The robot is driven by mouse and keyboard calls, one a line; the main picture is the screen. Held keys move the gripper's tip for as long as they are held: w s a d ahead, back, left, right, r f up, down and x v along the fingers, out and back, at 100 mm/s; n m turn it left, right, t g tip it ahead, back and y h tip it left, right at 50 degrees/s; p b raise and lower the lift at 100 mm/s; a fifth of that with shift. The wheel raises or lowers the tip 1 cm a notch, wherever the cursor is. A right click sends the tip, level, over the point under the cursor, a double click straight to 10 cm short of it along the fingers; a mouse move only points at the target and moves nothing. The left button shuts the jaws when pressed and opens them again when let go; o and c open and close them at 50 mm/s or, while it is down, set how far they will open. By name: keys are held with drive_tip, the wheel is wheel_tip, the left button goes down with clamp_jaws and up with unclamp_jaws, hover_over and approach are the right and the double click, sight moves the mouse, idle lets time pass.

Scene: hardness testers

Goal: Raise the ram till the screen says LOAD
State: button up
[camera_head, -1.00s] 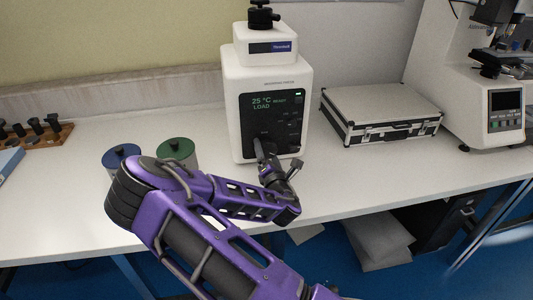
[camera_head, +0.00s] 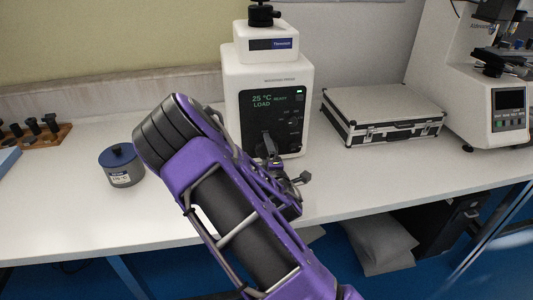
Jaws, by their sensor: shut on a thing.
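The white mounting press (camera_head: 245,85) stands on the bench, with a black knob (camera_head: 263,15) on top. Its dark screen (camera_head: 262,102) reads 25 °C, READY and LOAD, with a green light at the upper right. A grey lever (camera_head: 268,143) shows low on its front panel. My gripper (camera_head: 272,158) is at this lever and shut on it; its fingertips are small and partly hidden by my purple arm. The ram itself cannot be made out.
A blue-lidded pot (camera_head: 121,166) stands left of my arm. A silver case (camera_head: 382,115) lies right of the press, and a white tester (camera_head: 465,85) stands at the far right. A wooden rack (camera_head: 35,134) sits at the far left. The bench front right of my gripper is clear.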

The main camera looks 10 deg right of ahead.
drive_tip(key=shift+m, duration=0.4)
drive_tip(key=o, duration=1.1)
drive_tip(key=shift+o, duration=0.2)
drive_tip(key=shift+s, duration=0.1)
drive_tip(key=s, duration=1.2)
drive_tip(key=shift+r, duration=0.15)
drive_tip(key=shift+s+r+p, duration=0.15)
drive_tip(key=shift+r+p, duration=0.1)
drive_tip(key=shift+p, duration=0.95)
drive_tip(key=s+p, duration=0.2)
drive_tip(key=p, duration=0.1)
drive_tip(key=shift+f, duration=0.1)
drive_tip(key=shift+s+f+p, duration=0.15)
drive_tip(key=shift+s+p, duration=0.45)
drive_tip(key=shift+s, duration=0.15)
drive_tip(key=shift+s+f+p, duration=0.15)
drive_tip(key=shift+s+p, duration=0.4)
drive_tip(key=shift+s, duration=0.15)
